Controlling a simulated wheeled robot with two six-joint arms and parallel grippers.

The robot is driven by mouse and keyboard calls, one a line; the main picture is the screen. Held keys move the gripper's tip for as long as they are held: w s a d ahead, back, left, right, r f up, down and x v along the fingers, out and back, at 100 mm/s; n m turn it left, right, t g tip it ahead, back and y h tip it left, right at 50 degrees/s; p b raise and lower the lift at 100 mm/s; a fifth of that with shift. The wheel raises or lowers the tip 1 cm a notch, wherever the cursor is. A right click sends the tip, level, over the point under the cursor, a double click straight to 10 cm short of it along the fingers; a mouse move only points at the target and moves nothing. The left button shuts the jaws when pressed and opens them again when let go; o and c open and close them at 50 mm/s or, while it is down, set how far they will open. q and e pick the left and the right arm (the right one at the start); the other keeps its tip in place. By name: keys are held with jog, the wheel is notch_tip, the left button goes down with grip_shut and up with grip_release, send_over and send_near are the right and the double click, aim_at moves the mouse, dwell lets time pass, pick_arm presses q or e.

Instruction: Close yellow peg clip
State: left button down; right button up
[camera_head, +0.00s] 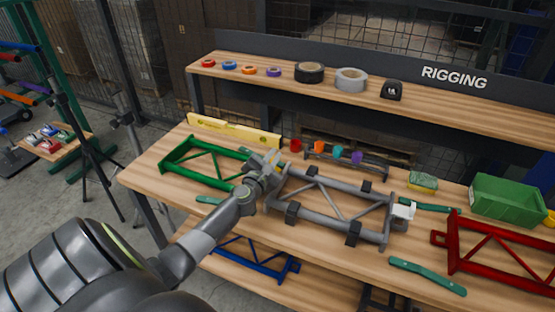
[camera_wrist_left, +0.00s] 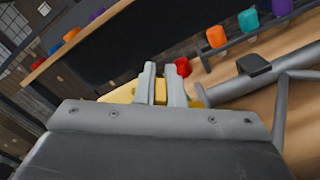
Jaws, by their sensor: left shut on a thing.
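My left gripper (camera_head: 272,160) is at the upper left corner of the grey truss frame on the bench. In the left wrist view its two fingers (camera_wrist_left: 162,86) are close together, with a small yellow piece (camera_wrist_left: 161,92) between them. This piece appears to be the yellow peg clip; the fingers hide much of it, and whether it is closed does not show. More yellow (camera_wrist_left: 120,95) shows left of the fingers, where the clip and the yellow level behind cannot be told apart. My right gripper is not in view.
The grey frame (camera_head: 345,188) with dark blocks lies right of my gripper, a green frame (camera_head: 172,158) left. A yellow level (camera_head: 235,131) is behind. Red (camera_head: 295,145), orange (camera_head: 319,146), teal (camera_head: 337,152) and purple (camera_head: 356,157) pieces stand just beyond. A red frame (camera_head: 452,245) lies right.

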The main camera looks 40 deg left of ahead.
pick_arm(q)
jog(key=n, duration=0.1)
jog(key=a+f+n+b, duration=0.1)
jog(key=n, duration=0.1)
jog(key=n+b, duration=0.1)
jog(key=shift+s+a+f, duration=0.25)
jog(key=shift+a+f, duration=0.1)
jog(key=shift+f, duration=0.05)
jog(key=shift+a+f+n+b, duration=0.2)
jog(key=shift+n+b, duration=0.2)
jog(key=shift+n, duration=0.35)
jog(key=shift+a+f+n+b, duration=0.1)
jog(key=shift+f+n+b, duration=0.2)
jog(key=shift+n, duration=0.45)
jog(key=c, duration=1.5)
grip_release()
jog(key=shift+r, duration=0.1)
jog(key=shift+s, duration=0.1)
jog(key=b+v, duration=0.1)
jog(key=v, duration=1.6)
jog(key=shift+s+d, duration=0.1)
jog(key=shift+s, duration=0.05)
jog(key=shift+r, duration=0.1)
